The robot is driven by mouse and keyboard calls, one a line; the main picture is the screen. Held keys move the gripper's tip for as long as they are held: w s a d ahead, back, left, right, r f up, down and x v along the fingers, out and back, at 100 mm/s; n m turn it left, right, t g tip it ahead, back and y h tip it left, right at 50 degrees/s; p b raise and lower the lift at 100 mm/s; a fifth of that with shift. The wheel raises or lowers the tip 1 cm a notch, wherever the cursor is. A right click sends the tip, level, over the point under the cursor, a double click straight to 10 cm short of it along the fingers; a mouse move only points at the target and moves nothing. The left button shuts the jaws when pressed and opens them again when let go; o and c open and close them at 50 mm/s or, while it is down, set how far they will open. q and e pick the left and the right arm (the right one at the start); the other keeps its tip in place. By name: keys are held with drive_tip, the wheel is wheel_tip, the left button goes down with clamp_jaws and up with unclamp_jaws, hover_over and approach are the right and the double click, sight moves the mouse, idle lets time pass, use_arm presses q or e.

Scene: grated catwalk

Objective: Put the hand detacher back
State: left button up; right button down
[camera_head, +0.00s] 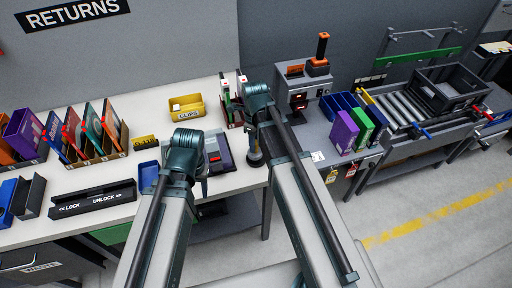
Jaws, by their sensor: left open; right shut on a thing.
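My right gripper (252,132) is at the front right edge of the white counter, mostly hidden behind its own wrist. It is shut on a dark, upright, rounded thing (255,158), which looks like the hand detacher; only its lower part shows. My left gripper (203,186) is open over the counter's front edge, largely hidden by its arm. Between the two grippers lies a flat grey device (218,153) with a small red display. I cannot tell for sure whether the held thing touches the counter.
A yellow clips bin (187,108) stands behind on the white counter (105,172). A lock/unlock block (92,201) and a rack of colourful cases (95,152) are at left. A grey machine (296,88), blue bin (338,104) and roller conveyor (398,105) are at right.

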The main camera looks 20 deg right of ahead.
drive_tip(key=shift+w+d+f+b, duration=0.15)
drive_tip(key=shift+w+f+b, duration=0.05)
drive_tip(key=shift+f+b, duration=0.7)
drive_tip(key=shift+w+d+f+b, duration=0.1)
drive_tip(key=shift+w+f+b, duration=0.05)
drive_tip(key=shift+f+b, duration=0.75)
drive_tip(key=shift+f, duration=0.25)
drive_tip(key=c, duration=0.5)
unclamp_jaws()
drive_tip(key=shift+r, duration=0.1)
drive_tip(key=shift+c, duration=0.2)
drive_tip(key=shift+r, duration=0.15)
